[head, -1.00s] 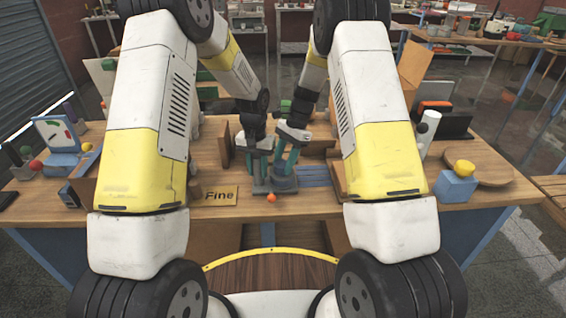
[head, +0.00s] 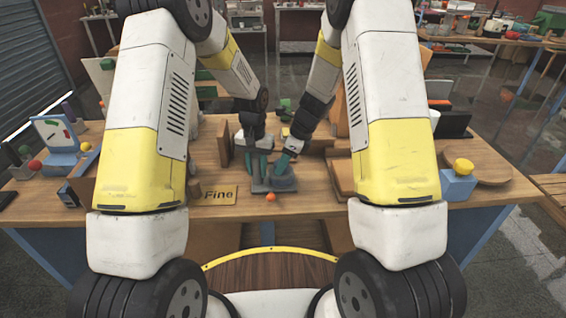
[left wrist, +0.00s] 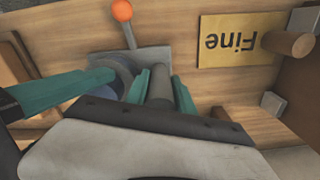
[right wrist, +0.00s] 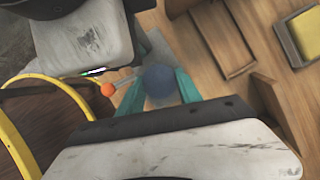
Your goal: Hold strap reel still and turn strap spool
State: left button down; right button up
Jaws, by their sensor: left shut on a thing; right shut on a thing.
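The strap reel (head: 258,187) is a grey unit on the workbench, with a flat grey plate and a short lever ending in an orange ball (left wrist: 122,10). My left gripper (left wrist: 161,80) is shut on its upright grey post (left wrist: 161,88). The strap spool (right wrist: 158,83) is a round blue-grey piece beside that post. My right gripper (right wrist: 157,90) is shut around the spool, one teal finger on each side. In the head view my left gripper (head: 256,165) and my right gripper (head: 284,163) are side by side, close together. The fingers partly hide both parts.
A "Fine" plaque (head: 214,196) lies left of the reel. Wooden boards stand on both sides, one (head: 223,143) at the left. A blue block with a yellow knob (head: 459,184) is at the right. The bench front right of the reel is clear.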

jog(key=shift+s+a+m+t+h, duration=0.1)
jog(key=shift+m+t+h, duration=0.25)
jog(key=shift+m, duration=0.8)
jog(key=shift+m+t+h, duration=0.15)
jog(key=shift+m+t, duration=0.3)
jog(key=shift+m, duration=0.7)
jog(key=o, duration=1.4)
jog(key=shift+c, duration=0.2)
jog(key=v, duration=1.2)
